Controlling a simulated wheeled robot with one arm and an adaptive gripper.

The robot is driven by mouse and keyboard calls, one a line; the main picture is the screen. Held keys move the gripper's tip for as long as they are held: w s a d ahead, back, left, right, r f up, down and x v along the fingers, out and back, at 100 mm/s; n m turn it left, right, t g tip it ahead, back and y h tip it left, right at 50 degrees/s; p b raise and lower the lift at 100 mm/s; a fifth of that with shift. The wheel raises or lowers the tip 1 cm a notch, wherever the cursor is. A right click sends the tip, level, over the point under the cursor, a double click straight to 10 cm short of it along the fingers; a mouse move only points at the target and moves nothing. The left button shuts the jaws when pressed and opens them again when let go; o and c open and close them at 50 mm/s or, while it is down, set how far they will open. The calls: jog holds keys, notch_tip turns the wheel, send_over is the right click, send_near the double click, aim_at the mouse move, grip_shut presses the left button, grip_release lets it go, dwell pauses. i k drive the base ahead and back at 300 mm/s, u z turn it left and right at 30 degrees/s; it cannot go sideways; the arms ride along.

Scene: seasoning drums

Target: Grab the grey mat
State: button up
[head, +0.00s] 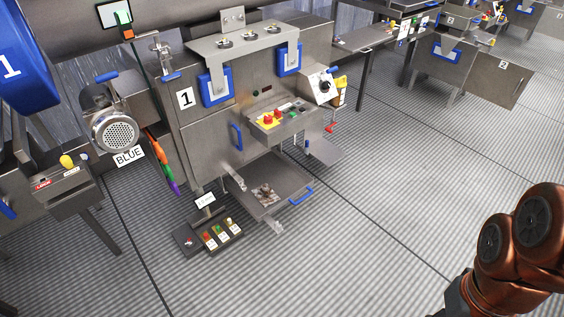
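I cannot single out a grey mat for certain. A flat grey panel (324,153) sticks out low at the right side of the machine marked 1. A grey pulled-out tray (285,205) with a blue handle sits low at the machine's front, and a small brownish-grey item (265,194) lies on it, too small to identify. Part of my copper-coloured arm shows at the lower right. My gripper is not in view.
The steel machine (205,135) has blue handles and a control panel (280,119). A low button box (213,236) stands on the floor left of the tray. A motor (115,131) juts out at left. The ribbed grey floor (400,190) is clear at centre right.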

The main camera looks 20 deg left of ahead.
aim_at(266, 196)
jog(key=i, duration=2.35)
jog(key=u, duration=3.2)
